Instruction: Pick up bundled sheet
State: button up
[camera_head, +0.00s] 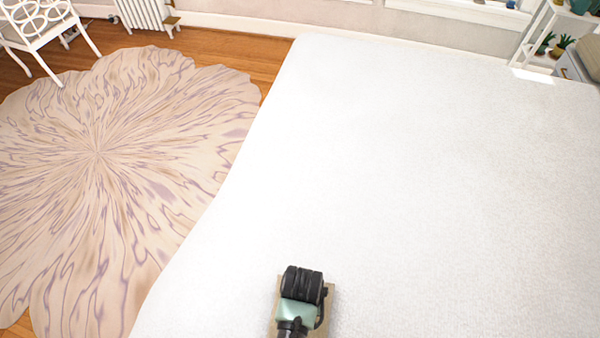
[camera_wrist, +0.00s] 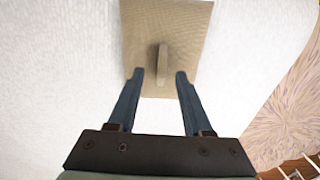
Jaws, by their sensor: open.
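The bundled sheet shows as a tan, square, flat piece (camera_wrist: 190,30) with a raised narrow ridge (camera_wrist: 162,60) at its middle. It lies on the white bed surface. In the head view only its edges (camera_head: 329,300) show, as my arm covers most of it. My gripper (camera_wrist: 160,76) is open, its two dark fingers pointing at the tan piece. The ridge stands between and just beyond the fingertips, with a gap on each side. I cannot tell how far above the sheet the fingertips are.
The wide white bed (camera_head: 430,190) is otherwise clear. A round, patterned rug (camera_head: 110,170) lies on the wood floor to the left, with a white chair (camera_head: 40,30) at its far edge. A white shelf (camera_head: 540,45) with plants stands at the far right.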

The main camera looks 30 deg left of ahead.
aim_at(322, 331)
jog(key=shift+a+f, duration=0.2)
jog(key=shift+f, duration=2.25)
grip_shut()
